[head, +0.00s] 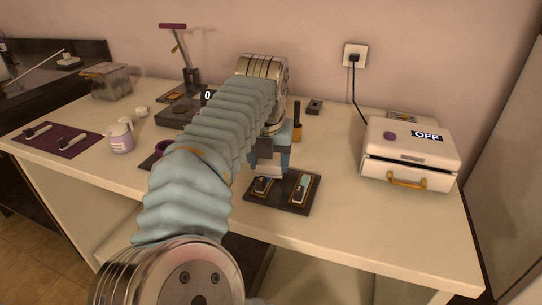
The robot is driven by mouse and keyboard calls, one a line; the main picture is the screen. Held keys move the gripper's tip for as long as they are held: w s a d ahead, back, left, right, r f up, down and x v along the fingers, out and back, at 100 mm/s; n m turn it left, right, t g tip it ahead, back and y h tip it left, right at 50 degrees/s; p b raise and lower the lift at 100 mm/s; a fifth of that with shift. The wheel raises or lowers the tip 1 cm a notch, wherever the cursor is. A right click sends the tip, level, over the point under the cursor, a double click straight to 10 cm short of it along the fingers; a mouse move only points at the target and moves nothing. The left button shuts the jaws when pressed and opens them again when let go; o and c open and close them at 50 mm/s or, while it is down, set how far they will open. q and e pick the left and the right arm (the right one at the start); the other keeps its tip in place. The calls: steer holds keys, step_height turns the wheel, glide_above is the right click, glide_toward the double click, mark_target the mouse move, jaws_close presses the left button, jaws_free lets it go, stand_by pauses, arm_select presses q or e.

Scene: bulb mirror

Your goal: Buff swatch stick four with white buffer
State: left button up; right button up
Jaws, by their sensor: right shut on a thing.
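My right gripper (270,160) points down over the left part of a dark holder board (284,207) near the table's front edge. It is shut on a white block (268,172), which looks like the white buffer; the fingers partly cover it. The block is just above or touching a small dark-topped piece (262,185) on the board; I cannot tell which. A second such piece (299,194) lies in the board's right slot. These look like swatch sticks, but I can read no numbers. My left gripper is not in view.
A white box lamp (408,150) marked OFF stands at the right. A purple mat (60,152) with two small sticks and a pale mug (121,138) are at the left. An orange-and-black bottle (297,132) stands behind the board. The table front right is clear.

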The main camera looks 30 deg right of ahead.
steer(key=shift+s+a, duration=0.65)
steer(key=shift+a, duration=0.15)
steer(key=shift+w+d, duration=1.35)
steer(key=shift+d, duration=0.3)
stand_by(1.0)
steer(key=shift+r, duration=0.1)
steer(key=shift+r, duration=2.4)
